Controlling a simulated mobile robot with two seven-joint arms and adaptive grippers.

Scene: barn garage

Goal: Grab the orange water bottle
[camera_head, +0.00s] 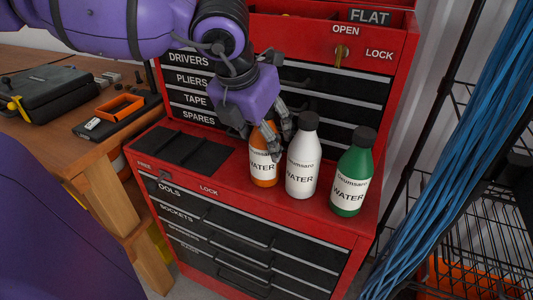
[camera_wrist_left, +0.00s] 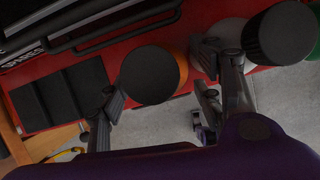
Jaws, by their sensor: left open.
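The orange water bottle (camera_head: 263,168) stands upright on the red tool chest's ledge, leftmost of three bottles. Its top is hidden behind my left gripper (camera_head: 265,132) in the head view. In the left wrist view its black cap (camera_wrist_left: 149,75) covers most of it, with a sliver of orange body at the right. My left gripper (camera_wrist_left: 160,82) is open, with fingers on either side of the cap in that view. I cannot tell whether any finger touches the bottle. My right gripper is not in view.
A white bottle (camera_head: 301,165) stands close to the right of the orange one, near my fingers, and a green bottle (camera_head: 352,175) farther right. Drawers rise behind. Black mats (camera_head: 185,148) lie left on the ledge. A wooden bench (camera_head: 50,140) and wire rack (camera_head: 470,215) flank the red chest (camera_head: 225,180).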

